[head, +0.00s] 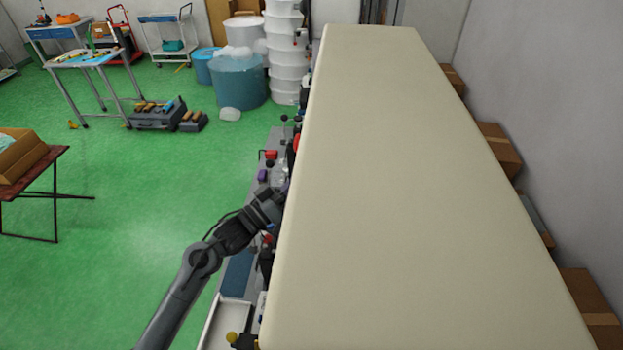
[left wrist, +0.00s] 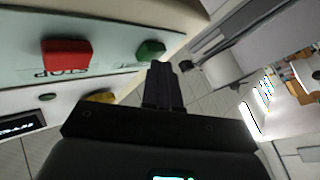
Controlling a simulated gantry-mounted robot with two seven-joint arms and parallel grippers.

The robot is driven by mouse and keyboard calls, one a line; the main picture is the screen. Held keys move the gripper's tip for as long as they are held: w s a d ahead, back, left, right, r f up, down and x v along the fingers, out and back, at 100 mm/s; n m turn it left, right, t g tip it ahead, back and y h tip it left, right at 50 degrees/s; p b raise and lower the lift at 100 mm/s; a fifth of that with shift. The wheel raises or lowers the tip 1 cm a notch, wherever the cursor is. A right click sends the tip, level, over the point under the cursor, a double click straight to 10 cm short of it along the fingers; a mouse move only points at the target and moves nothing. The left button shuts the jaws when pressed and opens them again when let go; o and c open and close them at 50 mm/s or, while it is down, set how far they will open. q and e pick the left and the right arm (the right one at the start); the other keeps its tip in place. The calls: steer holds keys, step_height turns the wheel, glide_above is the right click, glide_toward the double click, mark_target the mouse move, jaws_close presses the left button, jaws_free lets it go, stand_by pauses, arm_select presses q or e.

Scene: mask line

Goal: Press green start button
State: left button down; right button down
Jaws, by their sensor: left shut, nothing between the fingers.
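The green start button (left wrist: 150,51) shows in the left wrist view on a pale panel (left wrist: 110,62), beside a red button (left wrist: 67,53) with STOP lettering near it. My left gripper (left wrist: 161,68) is shut and empty. Its fingertips appear just below and slightly right of the green button in that view; I cannot tell whether they touch it. In the head view my left gripper (head: 281,190) is at the left edge of the long cream machine top (head: 400,180), where the green button cannot be made out. My right gripper is in neither view.
A yellow part (left wrist: 102,97) and a dark display (left wrist: 18,126) are near the panel in the left wrist view. In the head view, small machine parts crowd the cream top's left side. Green floor (head: 130,200) left of the machine is mostly open. Cardboard boxes (head: 498,148) line the right wall.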

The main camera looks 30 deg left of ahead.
arm_select(q)
steer(key=shift+d, duration=0.15)
stand_by(0.3)
steer(key=shift+s+a+p, duration=0.35)
steer(key=shift+a, duration=0.45)
steer(key=shift+a, duration=0.1)
steer(key=shift+s+a+p, duration=0.2)
steer(key=shift+s+a, duration=0.2)
steer(key=shift+a, duration=0.3)
steer(key=shift+s+a+p, duration=0.15)
steer(key=shift+s+a, duration=0.2)
steer(key=shift+a, duration=0.4)
steer(key=shift+s+a+p, duration=0.2)
steer(key=shift+s+a, duration=0.2)
steer(key=shift+a, duration=0.3)
steer(key=shift+s, duration=0.1)
